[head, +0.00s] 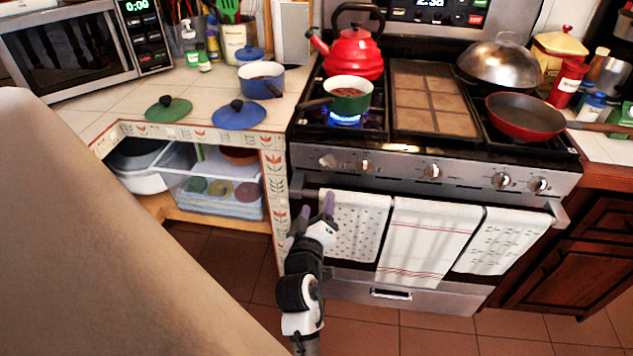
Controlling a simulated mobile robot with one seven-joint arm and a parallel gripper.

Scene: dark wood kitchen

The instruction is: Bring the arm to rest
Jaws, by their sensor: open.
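My gripper (317,208) is open and empty, with its two purple-grey fingertips apart. My arm reaches up from the bottom middle of the head view. The gripper appears in front of the oven's left side, close to the oven handle (425,202) and left of the dotted towel (355,225). I cannot tell whether it touches the handle or the towel.
The stove has a green pot (348,95) over a lit blue flame, a red kettle (353,52) and a red pan (527,116). Left counter holds a blue pot (261,80) and two lids. The floor (430,334) before the oven looks clear.

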